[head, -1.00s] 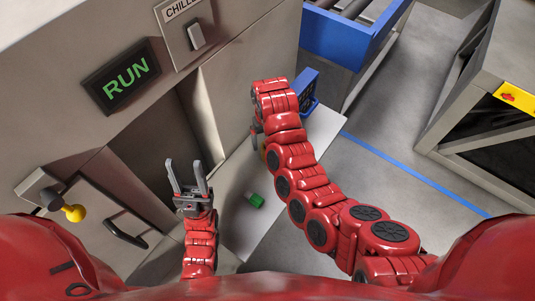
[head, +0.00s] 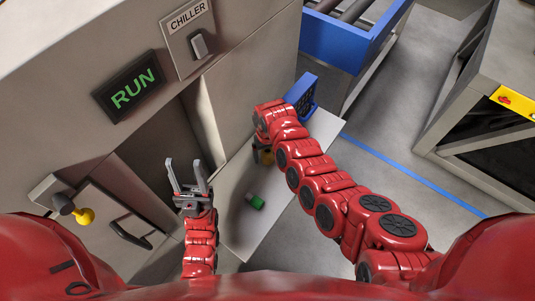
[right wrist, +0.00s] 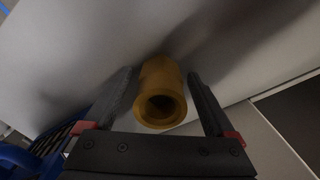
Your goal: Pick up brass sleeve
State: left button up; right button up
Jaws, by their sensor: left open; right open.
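The brass sleeve (right wrist: 161,92) is a yellow-brown hollow cylinder in the right wrist view, its open end facing the camera. It stands between the spread fingers of my right gripper (right wrist: 163,98), with a gap visible beside the right finger; whether the left finger touches it I cannot tell. In the head view, a small part of the brass sleeve (head: 267,157) shows by the end of my right arm, which hides the rest. My left gripper (head: 188,176) is open and empty, fingers pointing up, in front of the machine opening.
A green cylinder (head: 256,202) lies on the pale shelf (head: 236,231). A blue bin (head: 301,94) is at the shelf's far end, close to my right arm. The machine has a RUN display (head: 131,90), a CHILLER switch (head: 199,44) and a yellow-knobbed lever (head: 84,215).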

grip_shut()
dwell(0.5)
jog(key=shift+r, duration=0.1)
